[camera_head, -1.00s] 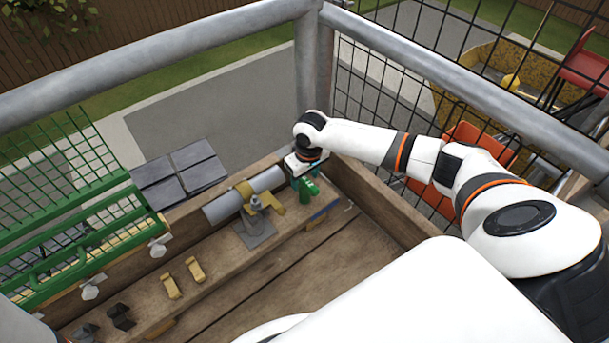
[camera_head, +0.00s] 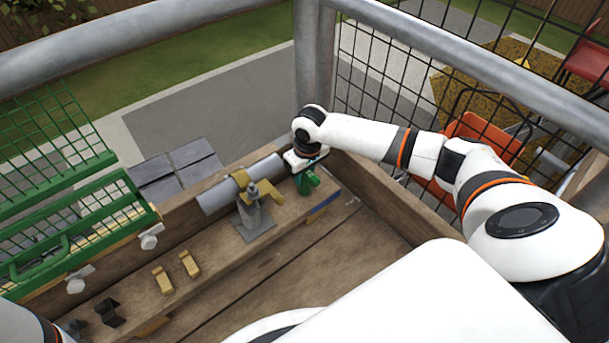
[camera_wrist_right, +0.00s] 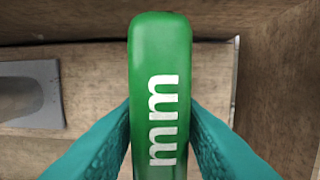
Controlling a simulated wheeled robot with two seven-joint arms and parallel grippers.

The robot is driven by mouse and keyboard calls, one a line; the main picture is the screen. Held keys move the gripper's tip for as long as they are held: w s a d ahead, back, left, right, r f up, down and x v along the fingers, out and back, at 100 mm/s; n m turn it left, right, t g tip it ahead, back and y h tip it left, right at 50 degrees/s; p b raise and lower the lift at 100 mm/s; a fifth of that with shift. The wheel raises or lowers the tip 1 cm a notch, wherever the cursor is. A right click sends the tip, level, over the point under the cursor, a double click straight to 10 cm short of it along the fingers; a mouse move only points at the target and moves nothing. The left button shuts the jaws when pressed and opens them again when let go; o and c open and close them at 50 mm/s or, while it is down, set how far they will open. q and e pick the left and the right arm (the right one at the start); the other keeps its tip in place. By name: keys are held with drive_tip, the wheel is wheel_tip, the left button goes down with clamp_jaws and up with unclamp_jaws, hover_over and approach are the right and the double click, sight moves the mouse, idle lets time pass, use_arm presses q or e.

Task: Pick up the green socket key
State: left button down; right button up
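The green socket key (camera_head: 308,181) is at the far right end of the wooden plank shelf, directly under my right gripper (camera_head: 303,174). In the right wrist view the key (camera_wrist_right: 161,60) fills the middle, with white "mm" lettering along it. The teal fingers of my right gripper (camera_wrist_right: 160,130) press against it from both sides, so the gripper looks shut on it. The key's lower end is hidden, and I cannot tell whether it touches the shelf. Only a bit of my left arm shows at the lower left; its gripper is out of view.
A grey stand with a yellow-handled tool (camera_head: 254,213) is left of the key. Tan blocks (camera_head: 175,272) and dark brackets (camera_head: 109,311) lie further left. A wooden side board and wire mesh (camera_head: 375,95) border the right. The floor boards (camera_head: 285,262) are clear.

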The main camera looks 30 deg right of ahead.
clamp_jaws()
drive_tip(key=shift+r, duration=0.1)
